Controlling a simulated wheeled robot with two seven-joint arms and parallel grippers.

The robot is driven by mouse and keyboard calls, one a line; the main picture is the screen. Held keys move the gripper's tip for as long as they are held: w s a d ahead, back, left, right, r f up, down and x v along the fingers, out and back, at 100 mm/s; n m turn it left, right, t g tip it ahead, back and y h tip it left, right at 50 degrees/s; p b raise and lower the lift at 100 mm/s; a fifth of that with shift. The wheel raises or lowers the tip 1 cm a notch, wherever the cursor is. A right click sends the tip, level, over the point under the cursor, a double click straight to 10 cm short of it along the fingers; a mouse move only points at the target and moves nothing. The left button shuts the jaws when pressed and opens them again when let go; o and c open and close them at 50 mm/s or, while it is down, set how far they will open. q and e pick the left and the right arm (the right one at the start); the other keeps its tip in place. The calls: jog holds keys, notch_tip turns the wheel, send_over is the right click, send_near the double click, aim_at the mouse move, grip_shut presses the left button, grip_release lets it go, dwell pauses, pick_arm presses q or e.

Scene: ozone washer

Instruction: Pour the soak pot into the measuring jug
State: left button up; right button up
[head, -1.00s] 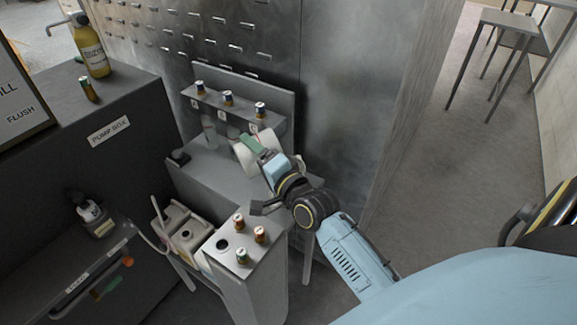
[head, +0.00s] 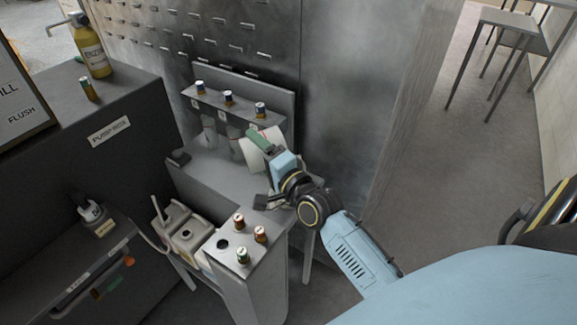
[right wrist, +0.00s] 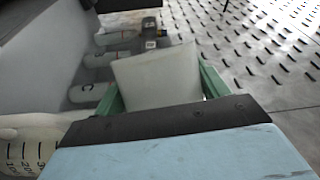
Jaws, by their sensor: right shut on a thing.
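A white pot, apparently the soak pot (head: 271,137), is held by my right gripper (head: 262,141) above the grey bench. In the right wrist view, the pot (right wrist: 158,78) sits between the green fingers, which are shut on it. It looks tilted; its opening and contents cannot be made out. A pale vessel with black graduation marks, apparently the measuring jug (right wrist: 26,150), shows at the lower left of the right wrist view, apart from the held pot. In the head view my right arm hides much of that area. My left gripper is not in view.
A grey bench (head: 205,171) has a back panel with several knobs and hanging clear cylinders (head: 209,130) behind the pot. A stand (head: 226,258) with knobs and a beige canister (head: 188,238) are in front. The pump box (head: 109,131) is at left.

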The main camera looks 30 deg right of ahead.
jog(key=shift+d+r+m, duration=0.25)
jog(key=shift+r+m, duration=0.1)
jog(key=shift+m, duration=0.35)
dwell(0.3)
